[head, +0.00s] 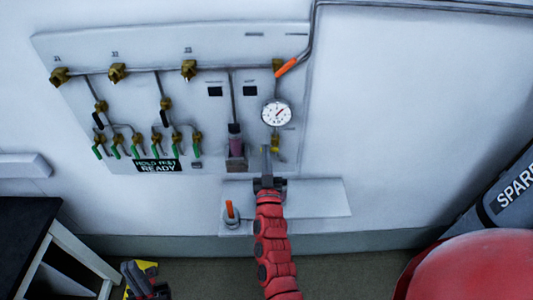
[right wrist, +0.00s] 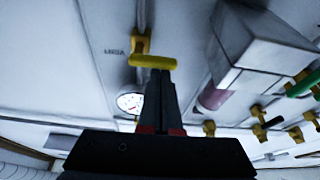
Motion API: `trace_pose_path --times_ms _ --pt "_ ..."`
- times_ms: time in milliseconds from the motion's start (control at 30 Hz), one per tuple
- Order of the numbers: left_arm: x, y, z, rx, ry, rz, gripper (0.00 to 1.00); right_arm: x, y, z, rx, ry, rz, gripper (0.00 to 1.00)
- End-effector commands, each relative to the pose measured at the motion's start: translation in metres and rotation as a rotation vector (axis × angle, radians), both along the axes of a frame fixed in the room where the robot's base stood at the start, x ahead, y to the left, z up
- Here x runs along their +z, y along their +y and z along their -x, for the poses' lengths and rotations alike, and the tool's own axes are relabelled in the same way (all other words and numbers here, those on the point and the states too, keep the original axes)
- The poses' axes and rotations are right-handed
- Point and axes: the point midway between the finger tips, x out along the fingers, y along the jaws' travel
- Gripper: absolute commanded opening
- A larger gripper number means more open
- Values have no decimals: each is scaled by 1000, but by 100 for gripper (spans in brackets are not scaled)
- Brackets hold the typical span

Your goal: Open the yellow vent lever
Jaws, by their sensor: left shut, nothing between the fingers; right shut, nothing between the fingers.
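The yellow vent lever (head: 274,154) is on the pipe below the round gauge, at the panel's lower right. In the right wrist view the lever (right wrist: 152,61) is a short yellow bar lying crosswise in front of its yellow-brown valve body (right wrist: 141,40). My right gripper (head: 266,151) is shut and empty. Its fingertips (right wrist: 161,72) are right at the lever's edge; I cannot tell whether they touch it. In the head view the gripper partly hides the lever. My left gripper (head: 146,278) is low at the lower left, far from the panel, and shut.
The round gauge (head: 276,114) is just above the lever. A purple-filled column (head: 235,151) stands close on its left. Several green levers (head: 137,151) are further left. Orange handles (head: 287,67) (head: 229,209) are above and below. A shelf (head: 316,197) juts out beneath.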

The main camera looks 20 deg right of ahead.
Motion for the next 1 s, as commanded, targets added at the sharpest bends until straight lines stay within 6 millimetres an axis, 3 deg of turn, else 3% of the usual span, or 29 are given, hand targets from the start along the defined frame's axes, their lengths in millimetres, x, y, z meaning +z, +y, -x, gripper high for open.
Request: trace_pose_path --times_ms 733,1000 --pt "-11 0 0 0 0 0 0 -4 1 0 -2 35 136 0" --pt "-24 0 0 0 0 0 0 -11 2 0 -1 74 270 0"
